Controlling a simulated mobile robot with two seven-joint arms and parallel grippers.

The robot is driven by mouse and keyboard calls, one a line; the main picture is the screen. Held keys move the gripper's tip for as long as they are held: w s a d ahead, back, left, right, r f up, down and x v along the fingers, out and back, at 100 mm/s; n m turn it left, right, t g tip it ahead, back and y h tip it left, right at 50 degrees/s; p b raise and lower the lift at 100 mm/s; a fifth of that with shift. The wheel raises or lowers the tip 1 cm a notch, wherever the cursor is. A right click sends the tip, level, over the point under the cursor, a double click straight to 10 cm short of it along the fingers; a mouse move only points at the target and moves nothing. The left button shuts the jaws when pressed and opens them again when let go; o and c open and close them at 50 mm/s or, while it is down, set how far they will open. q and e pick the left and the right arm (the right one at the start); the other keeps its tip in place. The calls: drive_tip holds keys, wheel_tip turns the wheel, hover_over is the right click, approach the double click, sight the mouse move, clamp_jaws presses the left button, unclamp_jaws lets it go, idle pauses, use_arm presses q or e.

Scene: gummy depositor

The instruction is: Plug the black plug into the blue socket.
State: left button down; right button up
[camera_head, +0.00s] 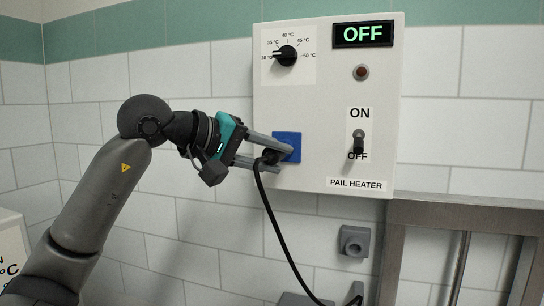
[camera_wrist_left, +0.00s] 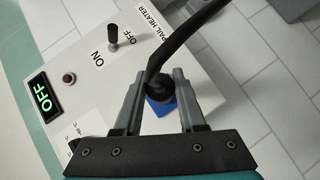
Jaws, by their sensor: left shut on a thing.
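The blue socket (camera_head: 289,143) is a square plate on the lower left of the white pail heater box. My left gripper (camera_head: 276,158) is at the socket, with its fingers on both sides of the black plug (camera_head: 270,157) and shut on it. In the left wrist view the plug (camera_wrist_left: 158,86) sits between the fingertips (camera_wrist_left: 158,95), in front of the blue socket (camera_wrist_left: 161,106). Whether its prongs are inside the socket is hidden. The black cable (camera_head: 276,222) hangs down from the plug. My right gripper is not in view.
The pail heater box (camera_head: 325,100) carries a temperature knob (camera_head: 286,55), a display (camera_head: 363,34) reading OFF, a red lamp (camera_head: 361,72) and a toggle switch (camera_head: 358,141). A grey wall outlet (camera_head: 354,242) is below. A metal frame (camera_head: 460,212) stands at the right.

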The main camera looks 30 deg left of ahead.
use_arm(q)
drive_tip(key=shift+w, duration=0.2)
drive_tip(key=shift+w+a+p, duration=0.15)
drive_tip(key=shift+w+p, duration=0.2)
drive_tip(key=shift+w, duration=0.2)
drive_tip(key=shift+w+a+p, duration=0.15)
drive_tip(key=shift+w+p, duration=0.2)
drive_tip(key=shift+w, duration=0.15)
drive_tip(key=shift+c, duration=2)
unclamp_jaws()
drive_tip(key=shift+s, duration=0.1)
drive_tip(key=b+v, duration=0.5)
drive_tip(key=v, duration=1)
drive_tip(key=shift+b, duration=0.35)
drive_tip(key=shift+d, duration=0.1)
